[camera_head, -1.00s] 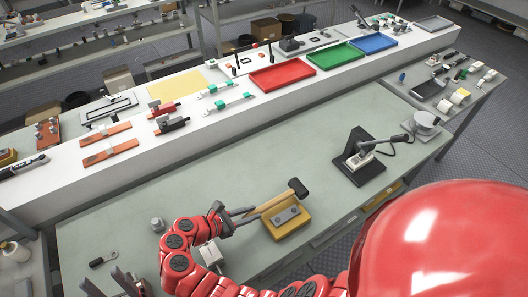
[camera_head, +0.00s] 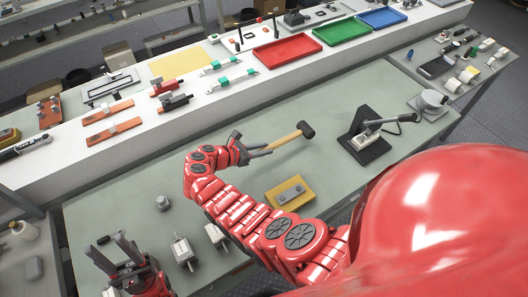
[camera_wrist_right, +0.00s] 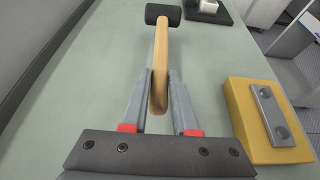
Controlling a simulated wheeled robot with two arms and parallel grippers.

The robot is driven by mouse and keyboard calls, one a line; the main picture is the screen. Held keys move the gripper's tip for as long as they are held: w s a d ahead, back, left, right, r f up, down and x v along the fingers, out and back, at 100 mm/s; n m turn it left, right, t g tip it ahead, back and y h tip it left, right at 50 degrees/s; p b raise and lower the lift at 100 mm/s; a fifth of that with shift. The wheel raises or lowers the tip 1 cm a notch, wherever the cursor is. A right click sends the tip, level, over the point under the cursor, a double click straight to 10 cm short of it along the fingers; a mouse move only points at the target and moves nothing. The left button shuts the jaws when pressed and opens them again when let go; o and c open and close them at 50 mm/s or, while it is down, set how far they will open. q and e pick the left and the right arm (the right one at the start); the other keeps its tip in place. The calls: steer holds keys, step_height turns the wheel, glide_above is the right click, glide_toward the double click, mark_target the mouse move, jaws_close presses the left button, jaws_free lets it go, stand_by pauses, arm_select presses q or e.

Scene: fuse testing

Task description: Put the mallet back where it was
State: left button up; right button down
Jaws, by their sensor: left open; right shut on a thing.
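The mallet (camera_head: 284,141) has a light wooden handle and a black head. My right gripper (camera_head: 262,151) is shut on its handle, over the middle of the green table. In the right wrist view the mallet (camera_wrist_right: 161,55) points away between the two grey fingers of the gripper (camera_wrist_right: 160,95), with its head at the far end. I cannot tell whether the mallet touches the table. My left gripper (camera_head: 121,255) is open and empty at the lower left of the head view.
A yellow block (camera_head: 290,193) with a grey plate lies near the table's front edge; it also shows in the right wrist view (camera_wrist_right: 250,100). A black lever device (camera_head: 365,145) stands to the right. A white raised shelf (camera_head: 150,130) with trays runs along the back. The table's left middle is mostly clear.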

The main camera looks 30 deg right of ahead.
mark_target(264, 159)
steer(key=shift+w+d, duration=0.25)
steer(key=shift+d, duration=0.1)
steer(key=shift+f+b, duration=0.6)
steer(key=shift+f, duration=1.2)
steer(key=shift+f, duration=0.1)
steer(key=c, duration=0.7)
jaws_free()
steer(key=b+v, duration=0.1)
steer(key=v, duration=1.1)
steer(key=shift+w+r, duration=0.1)
steer(key=shift+r, duration=0.15)
